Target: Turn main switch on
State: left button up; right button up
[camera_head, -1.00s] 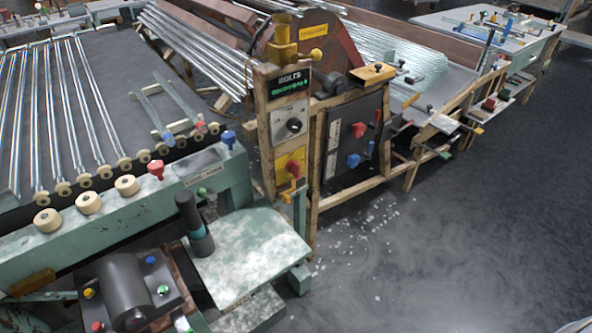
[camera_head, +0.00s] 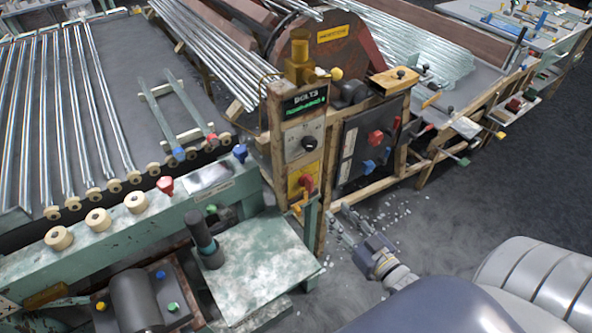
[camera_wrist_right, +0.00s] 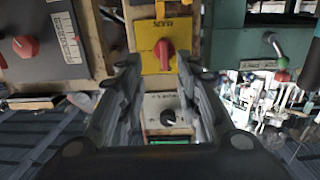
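The main switch is a red knob (camera_head: 306,182) on a yellow plate (camera_head: 294,185) low on the wooden control post. It also shows in the right wrist view as a red knob (camera_wrist_right: 164,53) on a yellow plate (camera_wrist_right: 149,63), seen upside down. My right gripper (camera_head: 338,222) is below and to the right of the switch in the head view, apart from it. In the right wrist view its two fingers (camera_wrist_right: 160,72) are spread and empty, with the knob framed beyond the gap. My left gripper is not in view.
Above the switch are a black dial (camera_head: 310,143) and a lit green display (camera_head: 305,103). A dark panel (camera_head: 350,145) with red and blue knobs stands to the right. A green table (camera_head: 250,262) juts out at the post's lower left. Open floor lies to the right.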

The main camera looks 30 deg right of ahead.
aim_at(312, 183)
jog(key=shift+t, duration=0.3)
jog(key=w+r, duration=0.1)
jog(key=w, duration=0.2)
jog(key=w+a+p, duration=0.1)
jog(key=w, duration=0.3)
jog(key=w+r, duration=0.1)
jog(key=w, duration=0.3)
jog(key=shift+w+a+r, duration=0.2)
jog(key=shift+a+r, duration=0.05)
jog(key=shift+r, duration=0.1)
grip_shut()
